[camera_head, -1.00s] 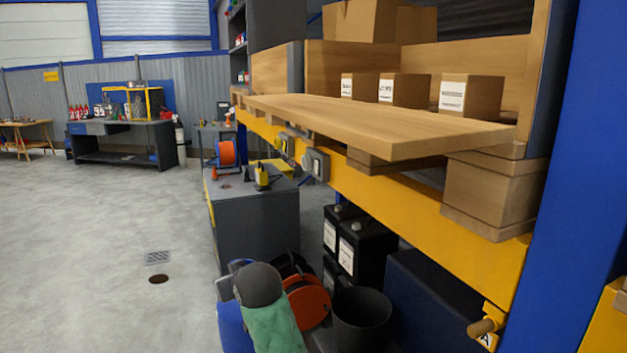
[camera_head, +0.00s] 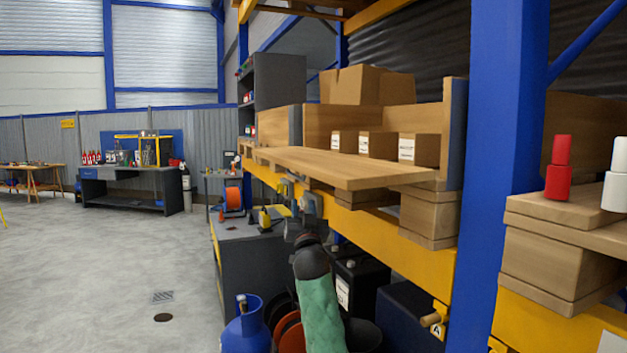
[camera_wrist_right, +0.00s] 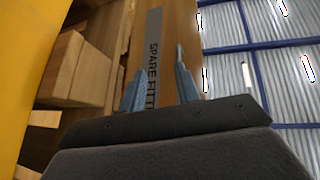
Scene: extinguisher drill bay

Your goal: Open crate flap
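The crate (camera_head: 402,117) stands on the racking, and its wooden flap (camera_head: 345,166) lies lowered, roughly level, sticking out over the yellow beam. Several small labelled boxes (camera_head: 378,145) show inside behind it. My right gripper (camera_head: 299,228) is below the flap's far part, in front of the beam, small and partly hidden by its own wrist. In the right wrist view the gripper (camera_wrist_right: 158,82) has its two fingers apart. A wooden panel with a grey strip lettered "SPARE FITT" (camera_wrist_right: 152,60) shows behind them; contact cannot be told. My left gripper is not in view.
A yellow beam (camera_head: 385,235) and blue upright (camera_head: 500,130) bound the rack. A grey cabinet (camera_head: 248,265) stands beyond my arm, and a blue cylinder (camera_head: 246,330) stands low beside it. The floor (camera_head: 110,270) at left is open.

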